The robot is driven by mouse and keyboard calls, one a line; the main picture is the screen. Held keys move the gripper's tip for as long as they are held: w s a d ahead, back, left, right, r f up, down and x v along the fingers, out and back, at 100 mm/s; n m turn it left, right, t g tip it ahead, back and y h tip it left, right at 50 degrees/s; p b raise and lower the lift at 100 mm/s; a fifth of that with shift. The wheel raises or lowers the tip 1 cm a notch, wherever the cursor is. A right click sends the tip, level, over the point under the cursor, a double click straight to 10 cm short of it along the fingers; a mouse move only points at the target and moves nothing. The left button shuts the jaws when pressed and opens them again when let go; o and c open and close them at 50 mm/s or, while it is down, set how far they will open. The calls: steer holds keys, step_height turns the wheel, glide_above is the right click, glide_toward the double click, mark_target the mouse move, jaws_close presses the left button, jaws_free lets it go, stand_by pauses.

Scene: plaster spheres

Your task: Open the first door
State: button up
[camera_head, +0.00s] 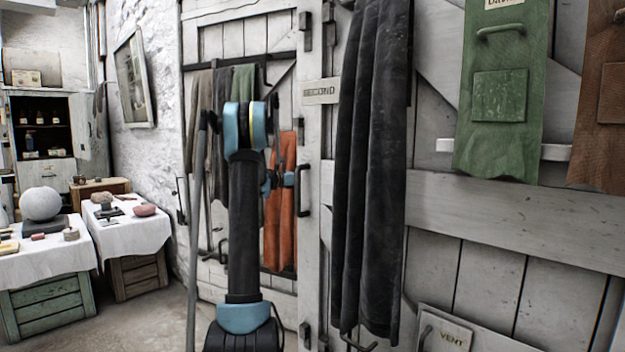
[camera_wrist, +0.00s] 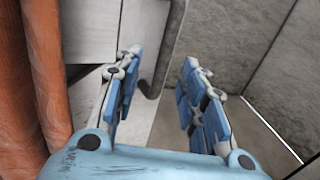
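A white plank door (camera_head: 285,75) with cloths hanging on it stands closed or nearly closed left of centre in the head view; I see no label reading "first" on it. Its dark upright handle (camera_head: 304,190) is near its right edge. In the wrist view a dark bar handle (camera_wrist: 170,50) bends at its lower end. My gripper (camera_wrist: 162,62) is open, its blue-padded fingers on either side of the bar, with a gap at the right finger. Contact at the left finger is unclear. In the head view my gripper (camera_head: 288,179) is small beside the handle, partly hidden by my arm.
A "SECOND" sign (camera_head: 321,91) is right of this door, beside long dark cloths (camera_head: 370,170). An orange cloth (camera_head: 281,215) hangs close to my gripper, also in the wrist view (camera_wrist: 40,70). Cloth-covered tables (camera_head: 40,258) stand at left. Floor (camera_head: 150,325) shows between them and the door.

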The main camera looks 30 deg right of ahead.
steer(key=shift+a, duration=0.1)
steer(key=shift+w+a, duration=0.1)
steer(key=shift+a, duration=0.1)
steer(key=c, duration=0.6)
steer(key=w+a+n+t+y, duration=0.1)
steer(key=a+n+t, duration=0.1)
steer(key=a+t, duration=0.1)
steer(key=w+a+f+n+t+y, duration=0.1)
steer(key=a+n+t, duration=0.1)
steer(key=a, duration=0.3)
steer(key=w+a+f+n+t+y, duration=0.1)
steer(key=a+n+t, duration=0.1)
steer(key=a+t, duration=0.1)
steer(key=shift+w+a+t, duration=0.4)
steer(key=shift+a, duration=0.4)
jaws_close()
steer(key=x, duration=1.3)
steer(key=shift+w+d, duration=0.25)
steer(key=shift+w, duration=0.1)
